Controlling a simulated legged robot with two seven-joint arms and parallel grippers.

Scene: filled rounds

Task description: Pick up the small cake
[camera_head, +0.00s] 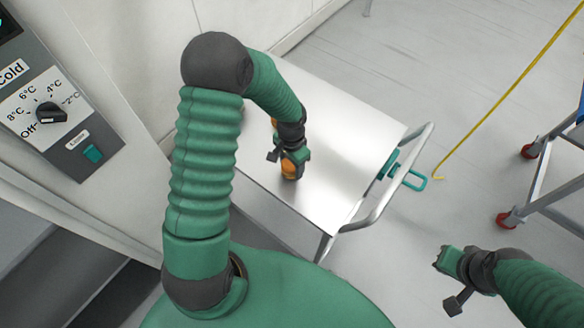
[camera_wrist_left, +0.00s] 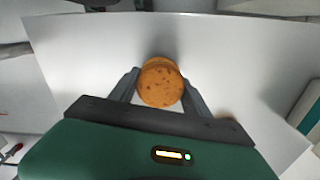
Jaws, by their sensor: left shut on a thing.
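The small cake (camera_wrist_left: 160,84) is round and orange-brown with darker specks. In the left wrist view it sits between the two fingers of my left gripper (camera_wrist_left: 162,92), which are shut on its sides. In the head view the cake (camera_head: 289,171) shows partly below my left gripper (camera_head: 291,166), over the metal trolley top (camera_head: 335,150). I cannot tell whether it touches the top. My right gripper (camera_head: 443,263) is at the lower right, over the floor and away from the trolley. Whether it is open is unclear.
Another small orange patch (camera_head: 274,122) shows beside my left wrist, mostly hidden. The trolley has a rail handle (camera_head: 385,195) on its right side. A control panel with a dial (camera_head: 50,112) stands at the left. A blue-framed cart (camera_head: 545,160) stands at the right.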

